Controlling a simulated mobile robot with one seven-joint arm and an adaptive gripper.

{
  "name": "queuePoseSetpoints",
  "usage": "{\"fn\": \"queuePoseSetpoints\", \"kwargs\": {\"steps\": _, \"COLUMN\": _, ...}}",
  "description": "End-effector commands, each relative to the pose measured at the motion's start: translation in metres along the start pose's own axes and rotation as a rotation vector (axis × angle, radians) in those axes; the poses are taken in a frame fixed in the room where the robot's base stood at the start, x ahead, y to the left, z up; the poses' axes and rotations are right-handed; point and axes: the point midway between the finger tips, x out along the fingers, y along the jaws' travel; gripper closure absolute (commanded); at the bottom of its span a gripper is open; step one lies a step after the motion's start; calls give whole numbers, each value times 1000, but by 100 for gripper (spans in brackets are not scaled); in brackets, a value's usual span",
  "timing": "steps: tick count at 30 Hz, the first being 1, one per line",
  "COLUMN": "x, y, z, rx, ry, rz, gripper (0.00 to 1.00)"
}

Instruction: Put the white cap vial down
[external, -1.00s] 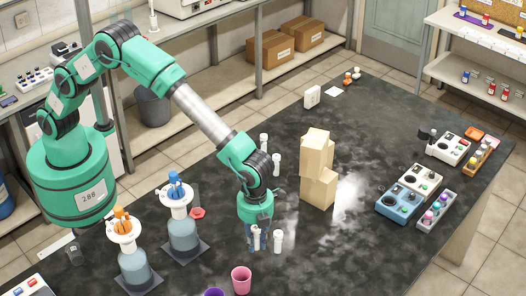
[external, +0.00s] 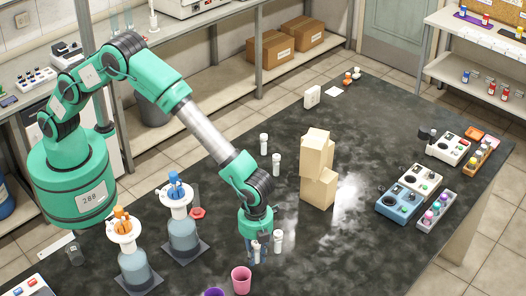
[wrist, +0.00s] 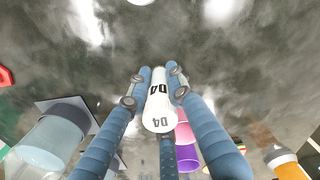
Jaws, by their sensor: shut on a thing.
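My gripper (external: 258,248) is low over the black bench top (external: 335,235), in front of the tan blocks. In the wrist view its blue fingers (wrist: 156,86) are shut on a white vial marked D4 (wrist: 159,105), one finger on each side and one below it in the picture. In the external view the fingers mostly hide the held vial. I cannot tell whether its base touches the bench. Another white-capped vial (external: 278,239) stands just right of my gripper.
A pink cup (external: 241,281) and a purple cup (external: 213,293) are close in front. Flasks with orange (external: 135,267) and blue (external: 183,236) tops stand left. Two white-capped vials (external: 264,144) (external: 276,164) stand behind. Tan blocks (external: 318,170) are behind right.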

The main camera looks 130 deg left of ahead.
Motion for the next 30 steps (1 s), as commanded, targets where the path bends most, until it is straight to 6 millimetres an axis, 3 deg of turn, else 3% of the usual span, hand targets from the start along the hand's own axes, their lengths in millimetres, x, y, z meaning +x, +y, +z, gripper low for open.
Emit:
{"fn": "queuePoseSetpoints", "kwargs": {"steps": 9, "x": 32, "y": 0, "z": 0, "rx": 0, "ry": 0, "rz": 1, "gripper": 99}}
{"fn": "queuePoseSetpoints", "kwargs": {"steps": 24, "x": 39, "y": 1, "z": 0, "rx": 0, "ry": -1, "rz": 1, "gripper": 99}}
{"fn": "queuePoseSetpoints", "kwargs": {"steps": 25, "x": 38, "y": 0, "z": 0, "rx": 0, "ry": 0, "rz": 1, "gripper": 74}}
{"fn": "queuePoseSetpoints", "kwargs": {"steps": 27, "x": 38, "y": 0, "z": 0, "rx": 0, "ry": 0, "rz": 1, "gripper": 61}}
{"fn": "queuePoseSetpoints", "kwargs": {"steps": 30, "x": 38, "y": 0, "z": 0, "rx": 0, "ry": 0, "rz": 1, "gripper": 61}}
